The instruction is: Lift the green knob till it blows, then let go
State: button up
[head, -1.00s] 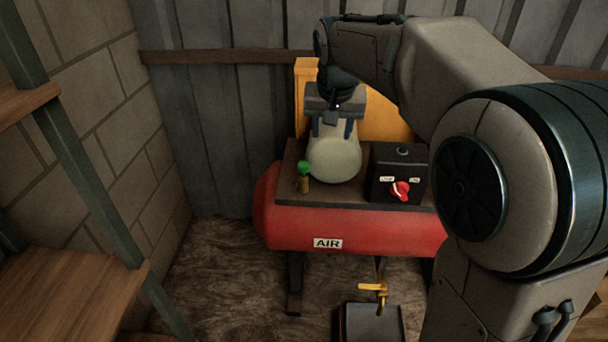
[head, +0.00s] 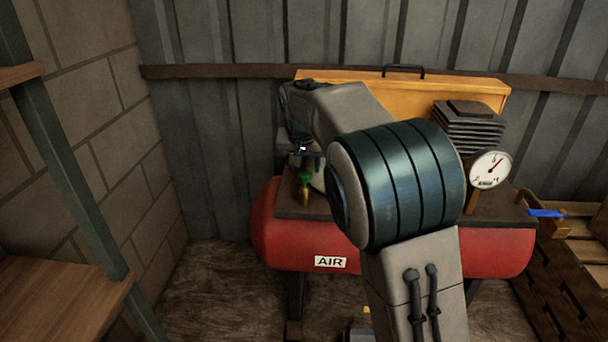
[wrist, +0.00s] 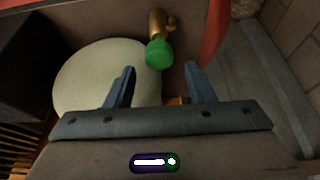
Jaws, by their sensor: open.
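The green knob (head: 305,176) sits on a small brass valve (head: 304,194) at the left end of the red air tank's top plate. In the wrist view the green knob (wrist: 159,54) lies beyond my fingertips, roughly midway between them, with its brass body (wrist: 157,24) behind it. My gripper (wrist: 160,80) is open and empty, its two blue fingers apart. In the head view my gripper (head: 305,160) is just above and behind the knob, partly hidden by my arm. I see no contact with the knob.
A pressure gauge (head: 490,169) stands to the right by a finned block (head: 468,128). A wooden shelf (head: 60,305) is at the left.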

jog(key=shift+x, duration=1.35)
grip_shut()
jog(key=shift+r+p, duration=0.75)
jog(key=shift+p, duration=0.1)
jog(key=shift+f, duration=0.1)
grip_release()
